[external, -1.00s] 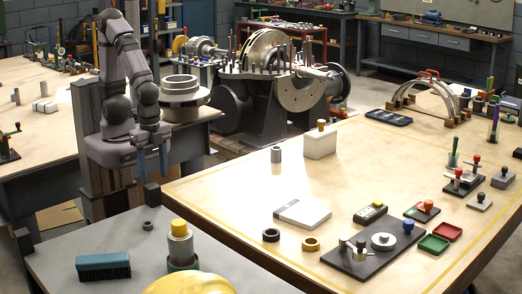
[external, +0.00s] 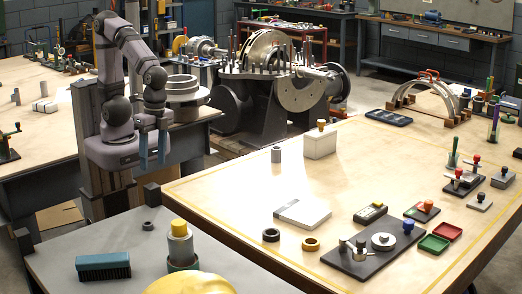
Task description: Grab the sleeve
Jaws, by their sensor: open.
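A small grey cylinder (external: 276,155), which looks like the sleeve, stands upright near the left edge of the wooden table (external: 230,200).
A dark ring (external: 271,235), a brass ring (external: 311,244) and a white block (external: 302,213) lie toward the front. A black fixture plate (external: 375,260) is at front right. The table's middle is largely clear.

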